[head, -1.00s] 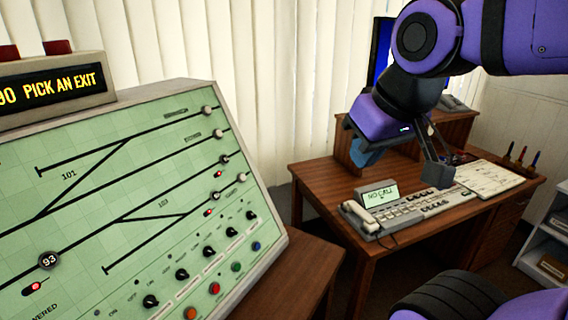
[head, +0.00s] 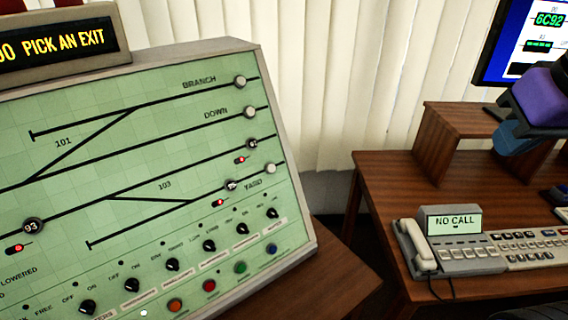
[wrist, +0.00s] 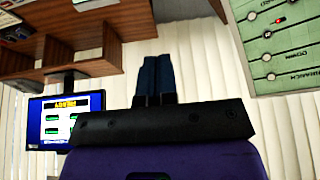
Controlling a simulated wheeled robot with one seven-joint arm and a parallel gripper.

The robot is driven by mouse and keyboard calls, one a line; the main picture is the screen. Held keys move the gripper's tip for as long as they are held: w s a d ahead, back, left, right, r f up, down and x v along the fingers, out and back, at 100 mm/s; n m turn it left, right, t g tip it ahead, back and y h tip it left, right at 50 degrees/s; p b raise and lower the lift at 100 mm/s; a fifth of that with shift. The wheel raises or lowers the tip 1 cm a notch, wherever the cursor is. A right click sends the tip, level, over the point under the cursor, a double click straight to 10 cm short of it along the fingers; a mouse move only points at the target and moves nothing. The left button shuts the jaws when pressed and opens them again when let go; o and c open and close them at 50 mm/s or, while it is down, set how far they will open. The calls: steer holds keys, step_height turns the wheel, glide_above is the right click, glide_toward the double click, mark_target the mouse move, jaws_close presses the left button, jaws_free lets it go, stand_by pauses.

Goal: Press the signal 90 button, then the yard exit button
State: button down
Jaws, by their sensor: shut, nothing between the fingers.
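The green signal panel (head: 60,130) fills the left of the head view. The white yard exit button (head: 270,168) sits at its right edge beside the YARD label. White buttons also end the branch (head: 240,81) and down (head: 249,112) lines. The dark button 93 (head: 33,226) has a red light below it. I see no button readable as 90. The amber display (head: 65,43) reads PICK AN EXIT after a cut-off number. My gripper (wrist: 155,75) is shut and empty in the wrist view, apart from the panel. In the head view, it is at the right edge.
A desk (head: 390,185) stands right of the panel, with a phone console (head: 450,222) reading NO CALL, a wooden riser (head: 440,150) and a monitor (head: 530,45). Blinds (head: 350,70) hang behind.

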stand_by(0.3)
steer(key=w+a+f+n+t, duration=0.1)
steer(key=w+f+n+t, duration=0.15)
steer(key=w, duration=0.75)
steer(key=w+a+f+n+t, duration=0.2)
steer(key=w+n, duration=0.2)
steer(key=w, duration=0.7)
steer(key=n+g+y, duration=0.3)
steer(key=n+y, duration=0.8)
steer(key=y, duration=0.1)
glide_toward(271, 168)
step_height(271, 168, up, 5)
steer(key=s+d, duration=0.1)
steer(key=d, duration=0.1)
steer(key=shift+s+a+f+n+g+y, duration=0.4)
steer(key=shift+s+a+f+g+y, duration=0.15)
steer(key=shift+s+a+g+y, duration=0.35)
steer(key=shift+s+a+f+n+g+y, duration=0.35)
steer(key=shift+s+a+f+g+y, duration=0.2)
steer(key=shift+s+a+g+y, duration=0.35)
steer(key=w+a+f, duration=0.4)
steer(key=w, duration=0.2)
steer(key=shift+w, duration=0.2)
